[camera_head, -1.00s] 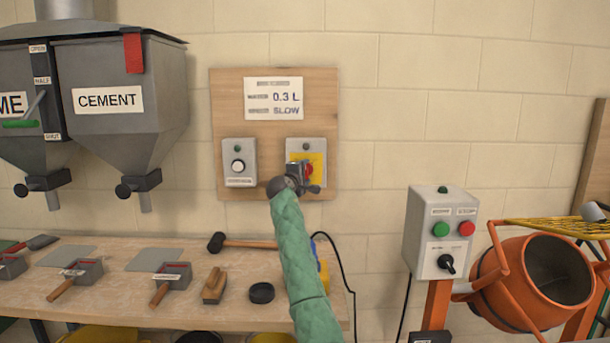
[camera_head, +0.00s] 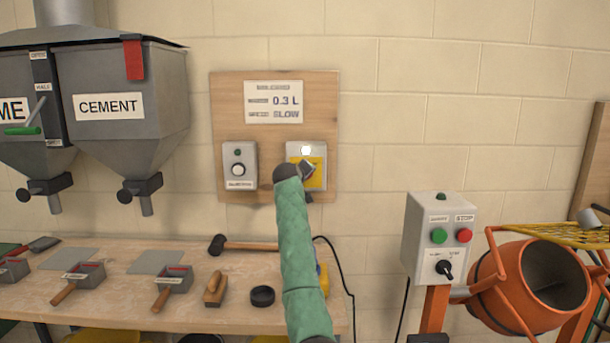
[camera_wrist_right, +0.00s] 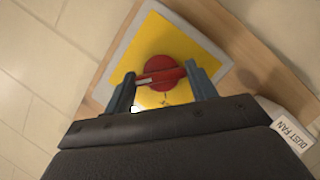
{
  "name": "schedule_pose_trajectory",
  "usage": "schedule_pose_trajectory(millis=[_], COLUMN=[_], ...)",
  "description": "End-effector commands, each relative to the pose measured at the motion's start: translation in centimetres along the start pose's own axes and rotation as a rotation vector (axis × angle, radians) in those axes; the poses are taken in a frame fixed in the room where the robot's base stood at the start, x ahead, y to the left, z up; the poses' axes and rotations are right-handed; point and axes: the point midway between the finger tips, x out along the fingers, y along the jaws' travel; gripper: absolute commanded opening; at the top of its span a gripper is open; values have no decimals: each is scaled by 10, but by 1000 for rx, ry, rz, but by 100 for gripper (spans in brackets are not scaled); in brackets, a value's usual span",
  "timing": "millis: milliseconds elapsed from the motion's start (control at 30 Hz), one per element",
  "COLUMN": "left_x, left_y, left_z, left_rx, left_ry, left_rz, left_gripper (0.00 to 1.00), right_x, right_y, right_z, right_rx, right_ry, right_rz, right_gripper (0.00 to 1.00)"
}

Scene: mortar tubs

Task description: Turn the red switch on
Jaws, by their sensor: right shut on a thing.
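The red switch (camera_wrist_right: 165,75) is a round red knob with a pale pointer line, on a yellow plate (camera_wrist_right: 152,37) in the right wrist view. My right gripper (camera_wrist_right: 164,82) has a finger on each side of the knob and is shut on it. In the head view the switch box (camera_head: 292,153) is the right one on the wooden board, and its top lamp (camera_head: 306,150) glows white. My right gripper (camera_head: 305,172) covers the knob there. My left gripper is not in view.
A grey box with a white button (camera_head: 238,169) is left of the switch on the board (camera_head: 225,100). A control box (camera_head: 425,225) and orange mixer (camera_head: 500,290) stand right. The bench (camera_head: 120,310) below holds a mallet (camera_head: 245,244) and small tools.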

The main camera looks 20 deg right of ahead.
Motion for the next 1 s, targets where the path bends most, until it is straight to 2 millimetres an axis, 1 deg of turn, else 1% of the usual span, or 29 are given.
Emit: schedule_pose_trajectory(millis=[233, 700, 733, 800, 833, 1000], left_x=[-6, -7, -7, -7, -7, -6], left_y=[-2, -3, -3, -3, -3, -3], left_z=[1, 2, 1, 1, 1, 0], left_rx=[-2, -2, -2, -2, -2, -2], left_ry=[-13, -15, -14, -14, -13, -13], left_rz=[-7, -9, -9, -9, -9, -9], left_gripper=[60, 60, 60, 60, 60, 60], right_x=[0, 0, 0, 0, 0, 0], right_y=[-2, -2, -2, -2, -2, -1], right_z=[1, 1, 1, 1, 1, 0], right_rx=[54, 64, 64, 63, 63, 63], right_ry=[-2, -1, -1, -1, -1, 0], right_rz=[-26, -29, -29, -29, -29, -27], right_gripper=[34, 34, 62, 76, 78, 78])
